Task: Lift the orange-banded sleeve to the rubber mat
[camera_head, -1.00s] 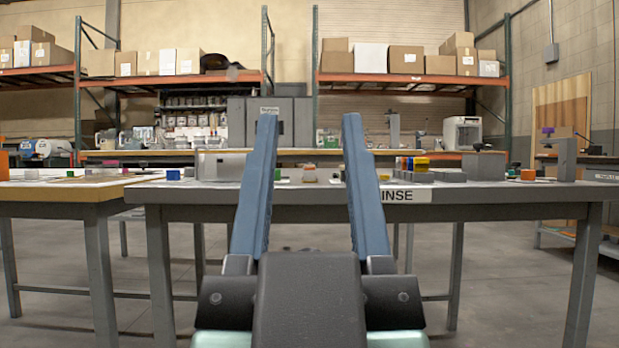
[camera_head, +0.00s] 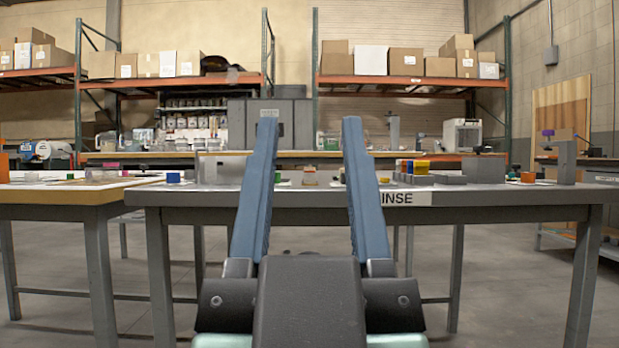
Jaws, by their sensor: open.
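My gripper (camera_head: 310,119) is open and empty, its two blue fingers pointing forward in front of the grey table (camera_head: 480,199). A small pale piece with an orange-tan upper part (camera_head: 310,176) stands on that table between the fingers. It may be the orange-banded sleeve, but it is too small to be sure. I cannot make out a rubber mat on the table, which I see nearly edge-on. The fingers hide parts of the tabletop.
A row of coloured blocks (camera_head: 412,167) and grey blocks stand right of the fingers. A wood-topped table (camera_head: 60,197) adjoins on the left. A grey stand (camera_head: 565,160) rises at the right end.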

